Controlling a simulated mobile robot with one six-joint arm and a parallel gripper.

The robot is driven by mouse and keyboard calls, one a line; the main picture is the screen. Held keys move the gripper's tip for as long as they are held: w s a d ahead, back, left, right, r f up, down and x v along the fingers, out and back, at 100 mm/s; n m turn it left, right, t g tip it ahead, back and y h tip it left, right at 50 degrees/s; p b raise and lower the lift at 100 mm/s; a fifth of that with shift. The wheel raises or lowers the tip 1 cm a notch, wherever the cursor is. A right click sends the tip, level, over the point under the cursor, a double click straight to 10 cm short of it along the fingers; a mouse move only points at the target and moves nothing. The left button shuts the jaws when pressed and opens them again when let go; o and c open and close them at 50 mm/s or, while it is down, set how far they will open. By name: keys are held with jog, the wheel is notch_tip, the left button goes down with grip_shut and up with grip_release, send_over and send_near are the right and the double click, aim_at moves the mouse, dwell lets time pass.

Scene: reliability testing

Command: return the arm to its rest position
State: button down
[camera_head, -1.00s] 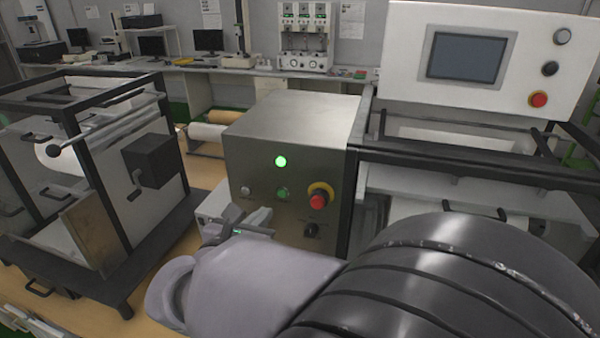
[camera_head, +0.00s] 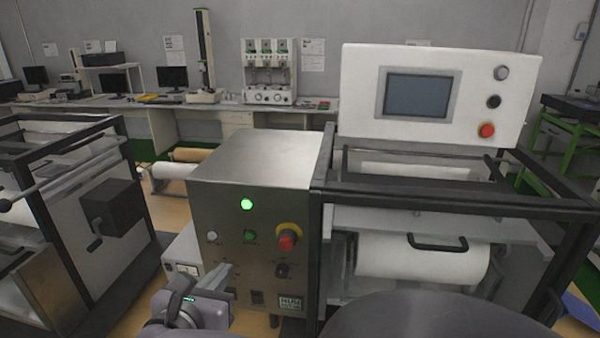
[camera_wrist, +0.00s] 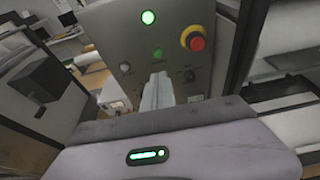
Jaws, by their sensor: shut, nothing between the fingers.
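My gripper (camera_head: 217,277) is low in the head view, in front of the steel control box, with my arm below it at the bottom edge. In the wrist view its fingers (camera_wrist: 157,92) are together with nothing between them, pointing toward the box's front panel. The control box (camera_head: 210,180) has a lit green lamp (camera_head: 247,204), a green button (camera_head: 250,236) and a red emergency knob with a yellow collar (camera_head: 287,238). In the wrist view the lamp (camera_wrist: 148,17) is lit too. The fingers appear apart from the panel, but the exact gap cannot be told.
A black-framed machine with a white roll (camera_head: 400,255) and a screen panel (camera_head: 440,95) stands right of the box. Another framed machine (camera_head: 70,200) stands left. A bench (camera_head: 220,112) with instruments lines the back wall. Wooden floor shows between the machines.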

jog(key=s+d+f+m+g+h, duration=0.1)
jog(key=s+d+m+g, duration=0.15)
jog(key=d+m, duration=0.5)
jog(key=s+d+f+m+g+h+b, duration=0.1)
jog(key=d+m+g+h, duration=0.2)
jog(key=d, duration=0.7)
jog(key=s+d+f+m+g, duration=0.1)
jog(key=d+m+g, duration=0.2)
jog(key=d+m, duration=0.45)
jog(key=s+d+m+y+b, duration=0.1)
jog(key=s+m+y, duration=0.6)
jog(key=m, duration=1.4)
jog(key=s+d+f, duration=0.1)
jog(key=s, duration=0.3)
jog(key=shift+s+d+b, duration=0.3)
jog(key=shift+s+b, duration=0.05)
jog(key=shift+s, duration=0.05)
dwell(1.0)
